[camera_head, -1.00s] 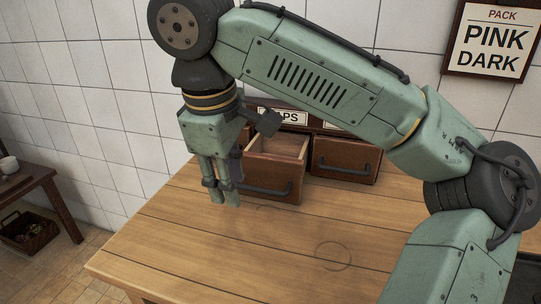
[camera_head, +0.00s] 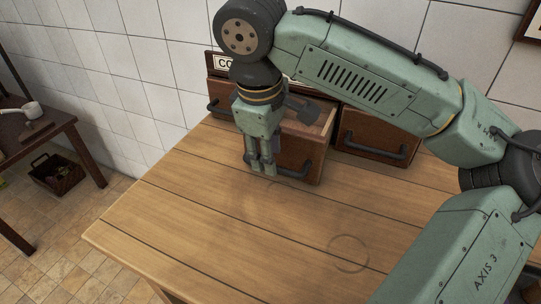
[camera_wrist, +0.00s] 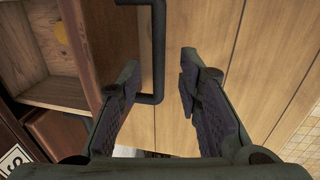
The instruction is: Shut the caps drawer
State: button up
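The caps drawer (camera_head: 301,158) is a brown wooden drawer standing pulled out of the cabinet at the back of the table. Its dark bar handle (camera_head: 296,171) is on its front, and the cabinet label above it is hidden by my arm. My gripper (camera_head: 262,173) points down just left of the handle, in front of the drawer. In the wrist view my gripper (camera_wrist: 160,62) has its two fingers apart with nothing held. The handle (camera_wrist: 157,50) appears in the gap between them; I cannot tell its depth.
A shut drawer (camera_head: 372,137) with its own handle stands to the right, another (camera_head: 221,98) to the left under a partly hidden label (camera_head: 222,64). The table front (camera_head: 200,235) is clear apart from a ring mark. A side table (camera_head: 40,135) and basket (camera_head: 57,174) stand far left.

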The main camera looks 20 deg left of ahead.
jog(key=shift+w+f, duration=0.15)
jog(key=shift+f, duration=0.45)
jog(key=shift+w+f, duration=0.15)
jog(key=shift+f, duration=0.45)
jog(key=shift+c, duration=0.3)
grip_shut()
